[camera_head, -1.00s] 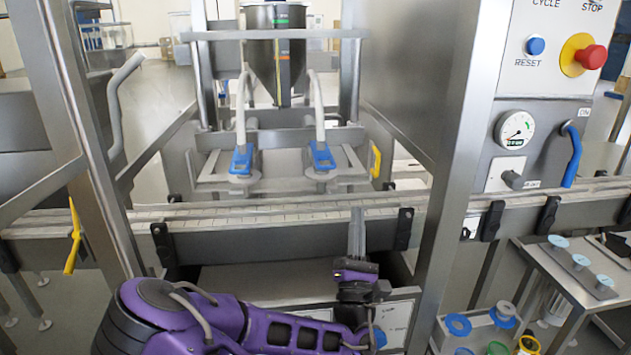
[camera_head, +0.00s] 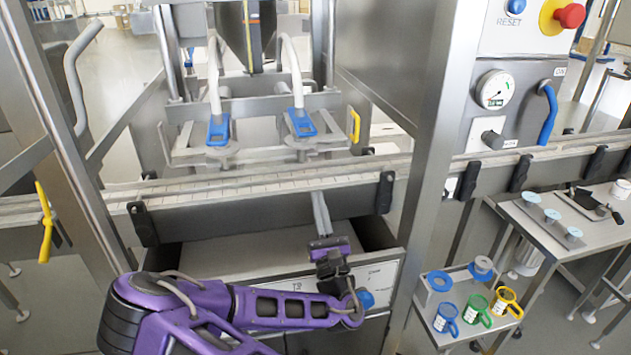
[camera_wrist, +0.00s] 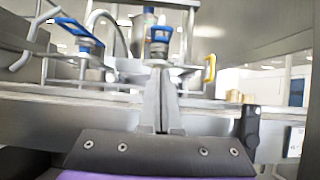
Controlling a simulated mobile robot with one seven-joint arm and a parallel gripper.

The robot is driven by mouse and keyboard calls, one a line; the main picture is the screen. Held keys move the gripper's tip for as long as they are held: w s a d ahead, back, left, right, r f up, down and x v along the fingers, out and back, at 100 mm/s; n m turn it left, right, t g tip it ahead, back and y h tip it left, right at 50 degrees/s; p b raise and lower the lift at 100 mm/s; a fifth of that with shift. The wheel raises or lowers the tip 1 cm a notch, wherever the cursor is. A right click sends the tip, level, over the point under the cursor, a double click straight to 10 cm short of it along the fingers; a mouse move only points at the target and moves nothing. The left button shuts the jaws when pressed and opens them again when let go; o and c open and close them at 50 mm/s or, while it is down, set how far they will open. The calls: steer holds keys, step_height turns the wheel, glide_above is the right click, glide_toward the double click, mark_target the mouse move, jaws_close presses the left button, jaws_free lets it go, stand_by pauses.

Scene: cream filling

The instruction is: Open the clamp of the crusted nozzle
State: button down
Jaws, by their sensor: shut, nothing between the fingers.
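Two nozzles with blue clamps hang side by side below the hopper, each on a pale hose. The left clamp (camera_head: 218,130) and the right clamp (camera_head: 300,123) both look closed, but this is too small to be sure. In the wrist view the left clamp (camera_wrist: 78,30) is at upper left, and the right clamp (camera_wrist: 158,34) is straight above my fingertips. I cannot clearly tell which nozzle is crusted. My gripper (camera_head: 319,197) is shut and empty, pointing up in front of the conveyor, below and apart from the right clamp. Its fingers (camera_wrist: 160,80) also show in the wrist view.
The conveyor (camera_head: 250,190) with its front rail lies between my gripper and the nozzles. Steel posts stand at left and right. A yellow handle (camera_head: 355,125) is right of the nozzles. A side shelf holds coloured rings and mugs (camera_head: 477,304).

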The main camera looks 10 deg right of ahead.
steer(key=s+r+p+x, duration=0.1)
steer(key=r+x, duration=0.1)
steer(key=x, duration=0.9)
steer(key=shift+r+p, duration=0.35)
steer(key=shift+r, duration=0.05)
steer(key=shift+r, duration=0.1)
